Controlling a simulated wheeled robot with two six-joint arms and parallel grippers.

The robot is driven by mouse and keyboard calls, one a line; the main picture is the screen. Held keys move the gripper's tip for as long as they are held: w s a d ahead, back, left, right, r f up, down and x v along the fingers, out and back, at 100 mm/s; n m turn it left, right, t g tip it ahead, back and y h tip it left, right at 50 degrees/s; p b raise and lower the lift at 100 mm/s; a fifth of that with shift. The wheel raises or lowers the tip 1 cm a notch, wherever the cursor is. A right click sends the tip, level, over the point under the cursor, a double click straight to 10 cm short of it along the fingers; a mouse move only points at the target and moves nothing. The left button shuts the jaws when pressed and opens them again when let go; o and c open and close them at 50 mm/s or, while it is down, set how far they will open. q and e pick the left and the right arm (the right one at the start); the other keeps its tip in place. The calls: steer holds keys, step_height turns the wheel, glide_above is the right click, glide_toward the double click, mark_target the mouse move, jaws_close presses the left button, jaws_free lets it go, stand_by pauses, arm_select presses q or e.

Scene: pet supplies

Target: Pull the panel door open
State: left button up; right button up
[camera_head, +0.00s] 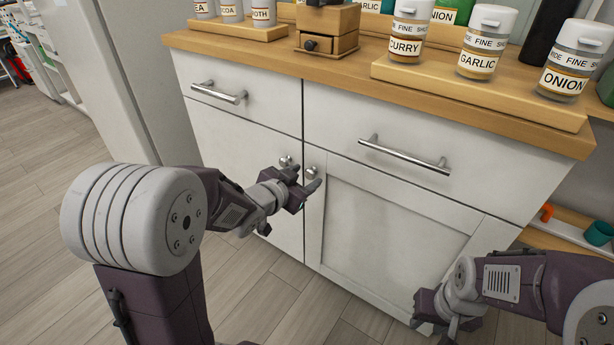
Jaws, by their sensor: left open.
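A white cabinet has two doors under two drawers. The right panel door (385,232) has a recessed panel and looks closed, with a small round metal knob (311,172) at its upper left corner. The left door (238,165) also looks closed, with its knob (285,160) at its upper right. My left gripper (314,186) is open at the right door's knob, with a fingertip just below it. I cannot tell whether it touches the knob. My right gripper (432,318) is low in front of the right door's lower part. Its fingertips are too unclear to judge.
Bar handles stick out from the left drawer (219,92) and right drawer (404,155). The wooden countertop (270,54) carries spice jars (487,42) on a wooden riser and a small wooden grinder (327,30). Wooden floor (45,170) is open at the left.

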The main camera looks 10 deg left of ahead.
arm_select(q)
steer(key=shift+x, duration=0.95)
jaws_close()
stand_by(0.7)
